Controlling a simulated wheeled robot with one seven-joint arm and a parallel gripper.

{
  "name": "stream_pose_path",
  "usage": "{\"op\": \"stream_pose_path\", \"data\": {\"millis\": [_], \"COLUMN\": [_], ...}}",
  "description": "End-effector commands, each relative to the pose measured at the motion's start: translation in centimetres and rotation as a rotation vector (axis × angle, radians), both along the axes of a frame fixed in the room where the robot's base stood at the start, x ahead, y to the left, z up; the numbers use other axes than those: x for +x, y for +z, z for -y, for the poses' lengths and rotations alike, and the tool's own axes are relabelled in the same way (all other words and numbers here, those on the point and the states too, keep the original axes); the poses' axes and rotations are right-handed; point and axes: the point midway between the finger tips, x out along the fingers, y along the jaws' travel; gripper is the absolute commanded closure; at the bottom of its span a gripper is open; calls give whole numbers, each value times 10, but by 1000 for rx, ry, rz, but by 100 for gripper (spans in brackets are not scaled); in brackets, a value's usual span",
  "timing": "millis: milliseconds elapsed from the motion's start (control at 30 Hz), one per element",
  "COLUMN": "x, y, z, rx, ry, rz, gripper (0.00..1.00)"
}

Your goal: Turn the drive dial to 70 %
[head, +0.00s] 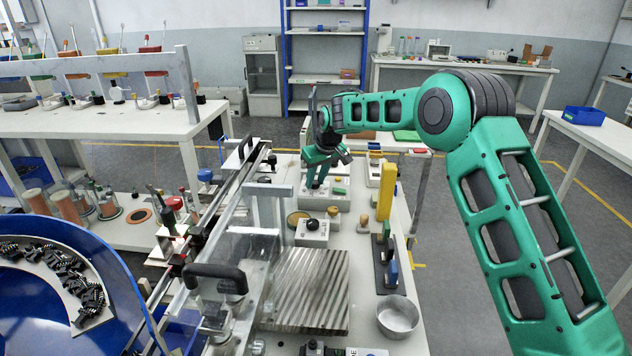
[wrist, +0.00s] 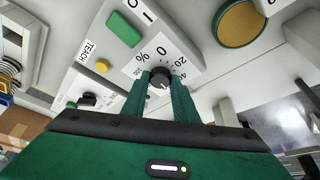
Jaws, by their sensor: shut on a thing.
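The drive dial (wrist: 160,77) is a small black knob on a light grey panel (wrist: 190,45). Around it are printed marks, with 0 and 20 legible beside a % sign. Its exact pointer setting is too small to read. My gripper (wrist: 160,82) has its two green fingers on either side of the dial and is shut on it. In the head view my gripper (head: 315,186) points down at the control box (head: 337,205) on the white bench. The dial itself is hidden there by the fingers.
A green button (wrist: 124,29), a yellow button (wrist: 102,66) and a TEACH label sit near the dial. A round brass-coloured disc (wrist: 241,24) is close by. In the head view a yellow block (head: 387,190), a metal bowl (head: 398,316) and a clear guard (head: 245,240) stand nearer.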

Motion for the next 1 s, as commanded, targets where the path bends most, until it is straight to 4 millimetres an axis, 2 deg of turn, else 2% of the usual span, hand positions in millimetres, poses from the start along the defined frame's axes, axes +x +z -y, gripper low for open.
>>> {"op": "stream_pose_path", "data": {"millis": [600,1000], "x": [-1,0], "y": [1,1], "z": [-4,-6], "rx": [-1,-1], "ry": [-544,-758], "rz": [3,2], "gripper": [96,96]}}
